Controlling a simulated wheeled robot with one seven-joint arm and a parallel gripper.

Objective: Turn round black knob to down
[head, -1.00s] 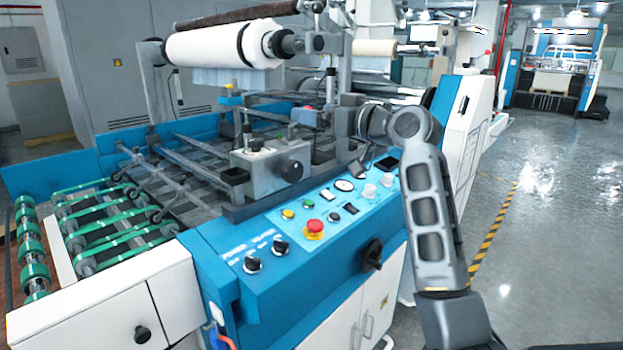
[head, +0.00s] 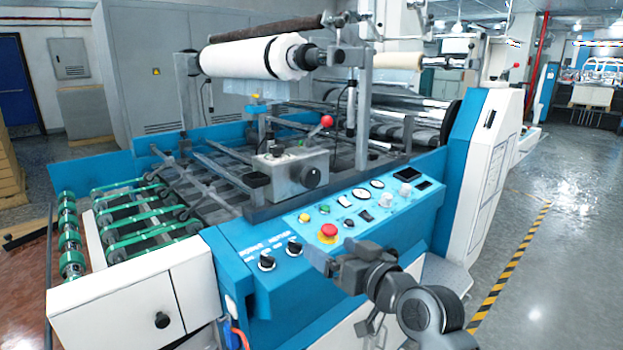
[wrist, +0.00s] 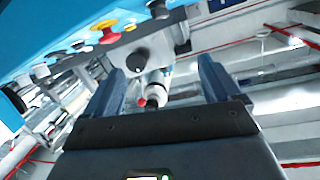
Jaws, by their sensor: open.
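Several black knobs are in view. A round black knob (head: 311,176) sits on the side of the grey box (head: 283,172) on top of the machine; it also shows in the wrist view (wrist: 137,60). Two black selector knobs, a left one (head: 267,262) and a right one (head: 294,248), sit on the blue panel. My gripper (head: 322,257) is low in front of the panel, right of the selectors and below the red button. In the wrist view my gripper (wrist: 160,82) has its fingers wide apart, with nothing between them. The panel's front below the button is partly hidden by my arm.
A red emergency button (head: 328,232) on a yellow base stands on the panel close to my gripper. White dials (head: 407,189) and small switches lie further right. A white roll (head: 252,58) hangs above the machine. Open floor (head: 560,250) lies to the right.

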